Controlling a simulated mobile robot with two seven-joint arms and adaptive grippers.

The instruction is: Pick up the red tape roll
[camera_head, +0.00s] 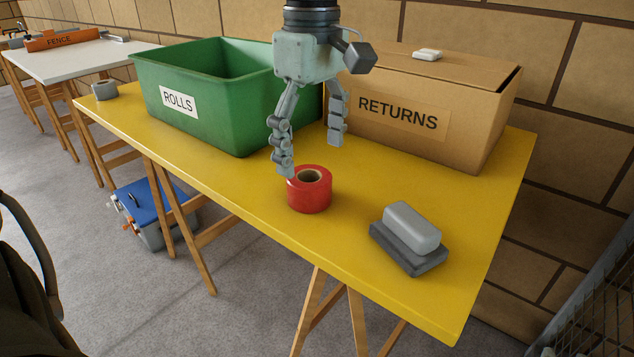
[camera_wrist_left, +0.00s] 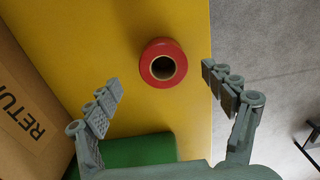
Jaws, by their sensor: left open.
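The red tape roll (camera_head: 309,193) stands flat on the yellow table (camera_head: 240,190), near its front edge, with its hole facing up. My left gripper (camera_head: 312,158) is open and empty above the table, its fingers pointing down. One finger is close to the roll's rim in the head view; I cannot tell whether it touches. In the left wrist view the roll (camera_wrist_left: 163,68) lies ahead of the gap between the two spread fingers (camera_wrist_left: 162,85). My right gripper is not in view.
A green bin marked ROLLS (camera_head: 222,119) and a cardboard box marked RETURNS (camera_head: 410,122) stand behind the gripper. A grey block on a dark pad (camera_head: 408,262) lies right of the roll. A grey roll (camera_head: 104,90) sits at the table's left end.

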